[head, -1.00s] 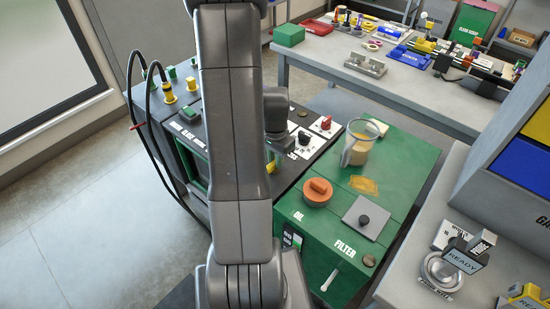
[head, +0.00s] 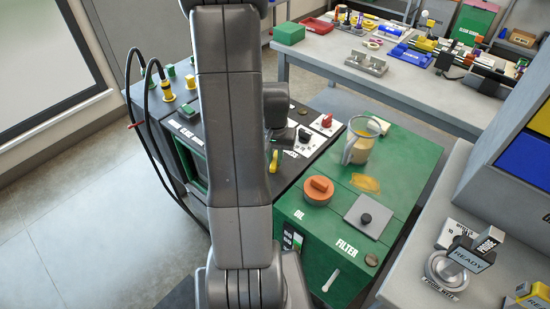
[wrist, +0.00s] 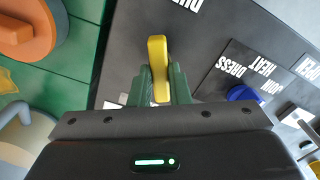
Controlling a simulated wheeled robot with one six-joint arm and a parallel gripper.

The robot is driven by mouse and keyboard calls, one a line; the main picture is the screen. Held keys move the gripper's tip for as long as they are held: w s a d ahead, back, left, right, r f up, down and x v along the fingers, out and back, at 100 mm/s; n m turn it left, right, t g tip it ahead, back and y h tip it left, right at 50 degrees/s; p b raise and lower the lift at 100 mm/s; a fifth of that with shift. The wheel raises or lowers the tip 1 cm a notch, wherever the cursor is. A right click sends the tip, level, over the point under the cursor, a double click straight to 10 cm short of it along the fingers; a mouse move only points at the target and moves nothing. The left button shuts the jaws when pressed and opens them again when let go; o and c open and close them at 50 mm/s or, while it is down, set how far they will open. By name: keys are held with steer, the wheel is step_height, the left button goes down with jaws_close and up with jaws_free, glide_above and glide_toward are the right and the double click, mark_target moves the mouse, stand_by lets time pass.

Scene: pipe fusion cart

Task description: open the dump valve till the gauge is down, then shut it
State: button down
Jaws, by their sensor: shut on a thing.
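The yellow dump valve lever (wrist: 157,52) stands between the two green fingers of my gripper (wrist: 160,92) in the wrist view. The fingers are shut on it, one on each side. An upside-down white label above it is cut by the picture's top edge. In the head view part of the yellow lever (head: 274,160) shows just right of my arm, on the dark panel of the machine (head: 290,165). My arm hides much of that panel and most of my gripper there. I cannot make out a gauge reading in either view.
A blue knob (wrist: 243,93) sits right of my gripper. The green oil unit (head: 320,235) beside the panel carries an orange cap (head: 318,190) and a clear jug (head: 359,142). Black hoses (head: 150,90) loop at the left. A grey bench (head: 410,95) stands behind.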

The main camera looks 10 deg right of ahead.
mark_target(275, 159)
steer(key=n+b, duration=0.1)
steer(key=n, duration=0.5)
steer(key=shift+n, duration=0.3)
steer(key=n+b, duration=0.1)
steer(key=n, duration=0.4)
steer(key=shift+n, duration=0.3)
steer(key=c, duration=1.4)
jaws_free()
steer(key=shift+o, duration=0.2)
steer(key=shift+r, duration=0.1)
step_height(275, 159, up, 14)
steer(key=shift+f, duration=0.25)
